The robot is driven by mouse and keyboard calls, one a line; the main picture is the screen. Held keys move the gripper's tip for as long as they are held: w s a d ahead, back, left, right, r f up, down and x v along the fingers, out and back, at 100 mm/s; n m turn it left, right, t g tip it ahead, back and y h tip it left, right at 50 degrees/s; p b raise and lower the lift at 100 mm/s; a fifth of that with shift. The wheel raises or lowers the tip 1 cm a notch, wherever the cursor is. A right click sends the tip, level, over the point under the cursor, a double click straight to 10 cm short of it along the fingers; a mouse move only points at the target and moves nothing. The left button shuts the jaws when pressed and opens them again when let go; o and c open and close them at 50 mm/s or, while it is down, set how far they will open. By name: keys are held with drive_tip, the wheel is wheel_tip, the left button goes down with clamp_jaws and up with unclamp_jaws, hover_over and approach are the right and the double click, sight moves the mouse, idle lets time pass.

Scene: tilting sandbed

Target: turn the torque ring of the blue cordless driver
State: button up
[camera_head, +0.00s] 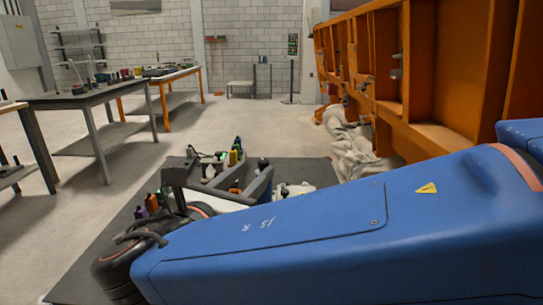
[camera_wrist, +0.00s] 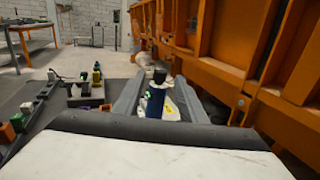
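In the wrist view, an upright cylinder with a blue body and dark top (camera_wrist: 155,101) shows between the two grey fingers of my gripper (camera_wrist: 159,79). It looks like the blue cordless driver, but its torque ring is too small to make out. The fingers stand apart, with visible gaps on both sides of it, and hold nothing that I can see. I cannot tell how far beyond or between the fingertips it stands. In the head view, my blue arm hides much of this area.
A dark mat (camera_head: 84,270) lies on the floor with several small coloured items. An orange steel frame (camera_wrist: 225,75) rises close on the right, with crumpled pale cloth (camera_head: 345,140) at its foot. A dark workbench (camera_head: 85,97) stands at left. The floor between is clear.

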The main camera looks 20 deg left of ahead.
sight(266, 160)
drive_tip(key=w, duration=0.3)
drive_tip(key=w+d, duration=0.1)
drive_tip(key=w, duration=0.5)
drive_tip(key=shift+w+d, duration=0.25)
drive_tip(key=shift+w, duration=0.05)
clamp_jaws()
